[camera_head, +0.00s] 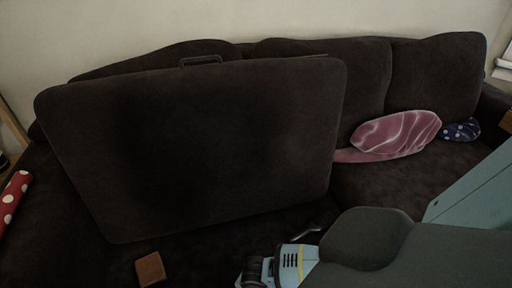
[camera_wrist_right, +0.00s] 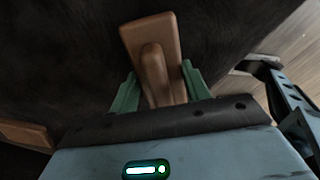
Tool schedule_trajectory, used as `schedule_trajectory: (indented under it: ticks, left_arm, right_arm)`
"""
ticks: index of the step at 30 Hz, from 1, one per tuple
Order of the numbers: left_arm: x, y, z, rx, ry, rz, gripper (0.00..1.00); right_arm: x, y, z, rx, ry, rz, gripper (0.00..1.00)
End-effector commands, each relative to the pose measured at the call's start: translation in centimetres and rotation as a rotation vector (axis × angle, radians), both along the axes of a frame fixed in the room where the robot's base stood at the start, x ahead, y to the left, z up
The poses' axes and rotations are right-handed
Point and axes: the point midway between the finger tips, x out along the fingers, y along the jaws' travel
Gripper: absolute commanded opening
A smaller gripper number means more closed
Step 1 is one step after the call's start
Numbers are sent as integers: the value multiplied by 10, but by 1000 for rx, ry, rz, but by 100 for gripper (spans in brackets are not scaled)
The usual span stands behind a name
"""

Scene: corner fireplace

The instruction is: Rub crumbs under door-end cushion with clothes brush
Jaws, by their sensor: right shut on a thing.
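A large dark cushion (camera_head: 210,140) with a handle on its top edge stands tilted up on the dark sofa. My right gripper (camera_wrist_right: 158,92) is shut on the handle of a brown clothes brush (camera_wrist_right: 150,38), between its green fingers. In the head view my right arm comes in from the right, and its fingers are not visible. A brown block (camera_head: 150,269) shows at the bottom of the head view; I cannot tell whether it is the held brush. No crumbs can be made out on the dark fabric. My left gripper is not in view.
A pink patterned pillow (camera_head: 395,136) and a blue dotted one (camera_head: 461,130) lie on the sofa's right side. A red dotted roll (camera_head: 14,196) is at the left edge. A wooden piece (camera_wrist_right: 25,135) shows left in the wrist view.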

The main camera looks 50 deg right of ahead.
Motion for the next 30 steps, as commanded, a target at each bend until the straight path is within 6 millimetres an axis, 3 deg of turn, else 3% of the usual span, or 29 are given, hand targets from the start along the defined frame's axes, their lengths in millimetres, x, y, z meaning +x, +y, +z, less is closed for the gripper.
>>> schedule_trajectory:
  ticks: [9, 20, 30]
  left_arm:
    - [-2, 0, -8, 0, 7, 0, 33]
    - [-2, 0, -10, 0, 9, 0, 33]
    - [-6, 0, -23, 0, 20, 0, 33]
  right_arm:
    - [23, -14, 1, -3, -4, -2, 25]
    - [29, -18, 2, -2, -6, -1, 25]
    - [49, -30, -1, -3, -5, -2, 25]
